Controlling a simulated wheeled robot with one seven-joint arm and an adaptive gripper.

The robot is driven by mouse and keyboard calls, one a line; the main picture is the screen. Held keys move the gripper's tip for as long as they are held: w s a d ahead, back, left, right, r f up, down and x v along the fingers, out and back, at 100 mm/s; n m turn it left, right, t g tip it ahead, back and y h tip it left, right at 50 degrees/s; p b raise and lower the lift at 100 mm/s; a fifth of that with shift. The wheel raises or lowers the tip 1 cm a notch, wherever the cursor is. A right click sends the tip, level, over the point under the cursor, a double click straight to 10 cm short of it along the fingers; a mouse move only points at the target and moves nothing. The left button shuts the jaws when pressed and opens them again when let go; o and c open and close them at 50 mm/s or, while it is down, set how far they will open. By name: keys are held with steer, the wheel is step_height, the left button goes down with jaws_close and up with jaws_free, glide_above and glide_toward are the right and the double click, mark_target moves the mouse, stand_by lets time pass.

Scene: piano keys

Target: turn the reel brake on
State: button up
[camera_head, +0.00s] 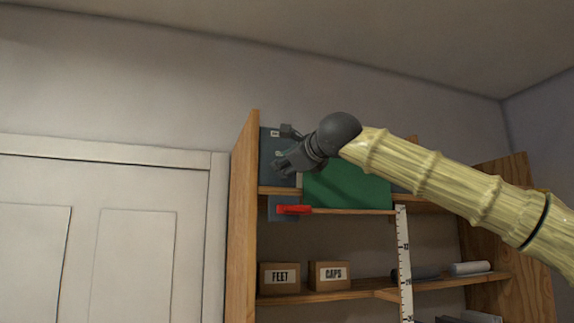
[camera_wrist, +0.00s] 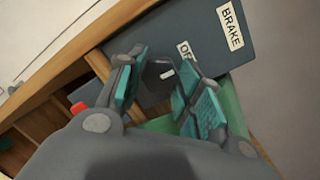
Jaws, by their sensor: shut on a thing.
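A dark grey panel (camera_wrist: 205,50) carries a white BRAKE label (camera_wrist: 230,27) and a second label (camera_wrist: 187,52), partly hidden, of which "OF" shows. A dark knob (camera_wrist: 158,74) with a short white mark sits on the panel between my fingers. My gripper (camera_wrist: 165,85) is shut on this knob, with a teal-padded finger on either side. The white mark points roughly toward the partly hidden label. In the head view my gripper (camera_head: 283,149) is at the panel (camera_head: 267,147) on the upper left of the shelf unit and covers the knob.
A red handle (camera_head: 293,209) juts out below the panel; it also shows in the wrist view (camera_wrist: 78,107). A green board (camera_head: 345,187) stands right of my gripper. The wooden side wall (camera_head: 243,200) is close on the left. FEET (camera_head: 279,278) and CAPS (camera_head: 329,275) boxes sit lower.

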steer(key=m+b, duration=0.2)
steer(key=b, duration=0.1)
steer(key=m+b, duration=0.2)
steer(key=shift+f+t, duration=0.25)
steer(key=shift+t, duration=0.05)
steer(key=m+t+b, duration=0.1)
steer(key=m+b, duration=0.5)
steer(key=shift+b, duration=0.4)
steer(key=shift+r+m+t+h+b, duration=0.2)
steer(key=shift+m+h+b, duration=0.25)
steer(key=shift+m+b, duration=1.65)
steer(key=shift+r+m+t+h+b, duration=0.15)
steer(key=shift+m+h+b, duration=0.3)
steer(key=shift+m+b, duration=1.6)
steer(key=shift+m+p, duration=0.45)
steer(key=shift+m, duration=0.2)
